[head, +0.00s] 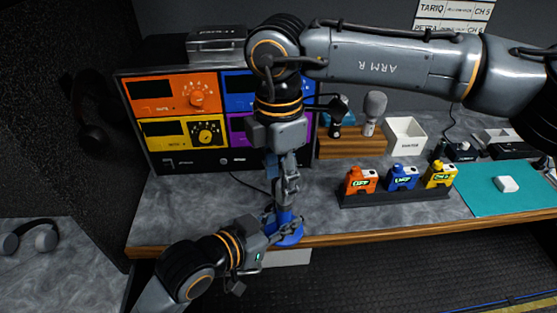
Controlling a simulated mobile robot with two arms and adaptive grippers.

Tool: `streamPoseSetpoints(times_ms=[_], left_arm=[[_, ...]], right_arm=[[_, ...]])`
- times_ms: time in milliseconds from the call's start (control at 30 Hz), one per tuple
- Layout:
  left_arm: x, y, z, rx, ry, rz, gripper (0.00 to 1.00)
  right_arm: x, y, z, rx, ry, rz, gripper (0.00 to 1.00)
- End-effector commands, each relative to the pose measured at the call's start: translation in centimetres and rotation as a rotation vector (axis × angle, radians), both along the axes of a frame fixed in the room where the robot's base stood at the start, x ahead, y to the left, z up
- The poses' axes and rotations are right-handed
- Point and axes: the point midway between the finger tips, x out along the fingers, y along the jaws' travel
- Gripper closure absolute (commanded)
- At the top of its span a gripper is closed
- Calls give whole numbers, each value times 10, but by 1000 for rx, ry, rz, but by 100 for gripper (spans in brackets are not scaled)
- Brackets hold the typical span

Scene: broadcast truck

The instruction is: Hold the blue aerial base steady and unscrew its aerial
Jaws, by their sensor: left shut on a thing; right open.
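The blue aerial base (290,238) stands near the front edge of the grey worktop. My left gripper (284,230) reaches in from the lower left and is shut on the blue base. My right gripper (284,198) points straight down just above the base, with its fingers open. The aerial cannot be made out; the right gripper and its fingers cover the space above the base. Whether the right fingers touch the aerial cannot be told.
A rack with orange (165,97), yellow and blue panels stands behind. To the right are a dark tray (400,197) of orange, blue and yellow packs, a white box (405,136), microphones in a wooden stand (345,148) and a teal mat (480,200). Headphones (28,237) lie far left.

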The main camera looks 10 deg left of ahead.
Motion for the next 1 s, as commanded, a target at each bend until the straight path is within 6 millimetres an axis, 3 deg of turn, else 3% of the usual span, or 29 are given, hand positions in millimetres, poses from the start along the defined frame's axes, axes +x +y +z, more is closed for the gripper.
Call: streamPoseSetpoints(times_ms=[100,300,633,867,1000], left_arm=[[0,0,2,-2,-3,0,100],[0,0,2,-2,-3,0,100],[0,0,2,-2,-3,0,100],[0,-1,2,-3,-4,-2,100],[-1,-2,2,-4,-5,-6,100]], right_arm=[[-1,0,-19,0,3,1,53],[-1,0,-38,2,3,1,53],[-1,0,-42,3,1,1,53],[0,0,-42,5,0,0,98],[1,1,-41,7,-3,0,100]])
